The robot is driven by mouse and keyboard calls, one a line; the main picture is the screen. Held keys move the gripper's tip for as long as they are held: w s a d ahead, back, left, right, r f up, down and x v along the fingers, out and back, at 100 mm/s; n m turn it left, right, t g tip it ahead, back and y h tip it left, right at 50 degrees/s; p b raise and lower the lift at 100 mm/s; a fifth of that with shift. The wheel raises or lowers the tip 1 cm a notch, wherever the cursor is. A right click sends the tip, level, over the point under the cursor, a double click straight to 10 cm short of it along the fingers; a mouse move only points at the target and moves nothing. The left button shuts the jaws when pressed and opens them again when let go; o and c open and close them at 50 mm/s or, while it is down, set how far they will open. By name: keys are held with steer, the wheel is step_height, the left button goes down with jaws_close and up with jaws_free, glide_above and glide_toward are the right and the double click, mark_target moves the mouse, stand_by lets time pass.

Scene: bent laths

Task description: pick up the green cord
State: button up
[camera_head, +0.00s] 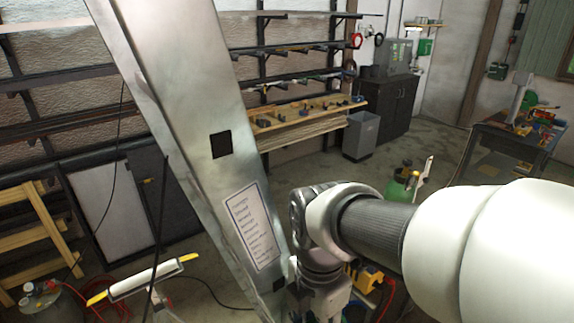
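I cannot make out a green cord in the head view. My arm reaches in from the right and bends down at the lower middle. The bottom edge cuts it off, so my gripper's fingers do not show. Whether anything is held cannot be seen.
A green canister (400,184) stands on the floor behind my arm. A grey bin (361,136) stands by a dark cabinet (399,98). A cluttered workbench (507,139) is at the right. A wooden frame (40,233) is at the left. Open concrete floor lies in the middle distance.

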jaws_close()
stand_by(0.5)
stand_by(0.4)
